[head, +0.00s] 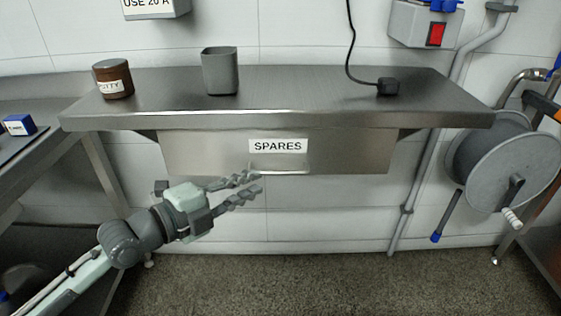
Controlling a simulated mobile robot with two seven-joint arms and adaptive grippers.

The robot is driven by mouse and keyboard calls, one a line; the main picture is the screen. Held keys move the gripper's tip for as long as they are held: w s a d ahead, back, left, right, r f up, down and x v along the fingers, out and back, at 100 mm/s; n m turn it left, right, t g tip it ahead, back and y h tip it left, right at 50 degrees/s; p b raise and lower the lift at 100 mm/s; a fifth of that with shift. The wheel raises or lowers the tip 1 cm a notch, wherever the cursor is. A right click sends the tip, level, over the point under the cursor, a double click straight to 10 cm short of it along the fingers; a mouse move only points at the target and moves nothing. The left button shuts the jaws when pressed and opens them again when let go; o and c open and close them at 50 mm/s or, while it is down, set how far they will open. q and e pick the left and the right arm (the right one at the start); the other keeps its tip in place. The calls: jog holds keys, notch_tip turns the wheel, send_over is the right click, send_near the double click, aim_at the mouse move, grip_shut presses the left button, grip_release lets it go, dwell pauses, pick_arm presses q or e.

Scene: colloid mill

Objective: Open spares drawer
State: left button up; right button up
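The spares drawer (215,150) is a steel front under the steel bench, with a white label reading SPARES (278,146). It looks closed, flush beneath the bench top. A lip or handle (290,169) seems to run along its lower edge below the label; its shape is hard to make out. My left gripper (258,181) comes in from the left, in front of and just below the drawer's lower edge. Its two fingers are apart with nothing between them. I cannot tell whether the upper finger touches the drawer. My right gripper is out of view.
On the bench top (300,92) stand a brown jar (113,79), a grey cup (220,71) and a black plug (388,87) on a cord. A hose reel (505,165) hangs at the right. Another table (40,140) is at the left. The floor below the drawer is clear.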

aim_at(273, 174)
pick_arm(q)
jog(key=shift+w+d, duration=0.2)
jog(key=shift+d, duration=0.1)
jog(key=x, duration=0.6)
jog(key=shift+p, duration=0.4)
jog(key=shift+w+d+f, duration=0.1)
jog(key=shift+w+d, duration=0.1)
jog(key=shift+d, duration=0.05)
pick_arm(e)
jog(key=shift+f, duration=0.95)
pick_arm(q)
jog(key=shift+c, duration=0.4)
grip_shut()
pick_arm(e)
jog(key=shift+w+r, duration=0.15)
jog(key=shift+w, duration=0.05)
